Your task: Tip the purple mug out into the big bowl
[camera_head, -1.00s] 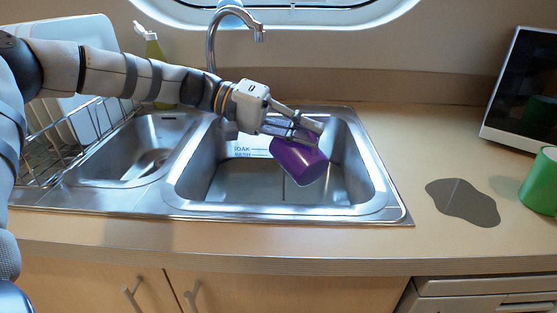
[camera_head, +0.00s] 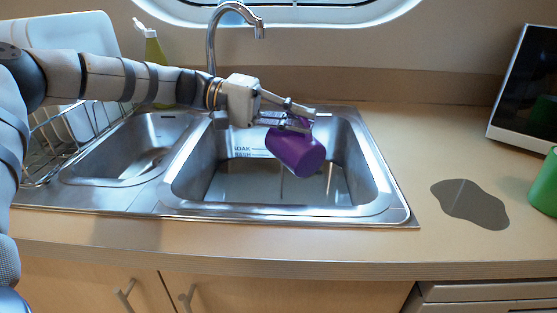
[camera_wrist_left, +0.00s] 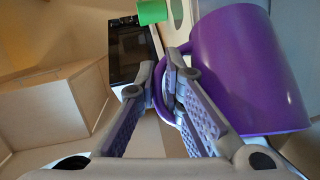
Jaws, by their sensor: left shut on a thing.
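The purple mug (camera_head: 297,152) is tilted well over in the air above the large right-hand sink basin (camera_head: 345,207), the big bowl. My left gripper (camera_head: 300,122) is shut on the mug near its handle. In the left wrist view, my left gripper's fingers (camera_wrist_left: 165,95) close around the handle, and the mug's smooth side (camera_wrist_left: 245,75) fills the right of the picture. The mug's inside is hidden, so I cannot tell what it holds. A thin dark vertical line shows below the mug; I cannot tell whether it is liquid. My right gripper is not in view.
A faucet (camera_head: 211,45) arches behind the basin. A smaller basin (camera_head: 120,155) and a wire dish rack (camera_head: 45,150) are at left. A grey patch (camera_head: 470,204), a green cup (camera_head: 545,185) and a dark screen (camera_head: 530,100) are on the right counter.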

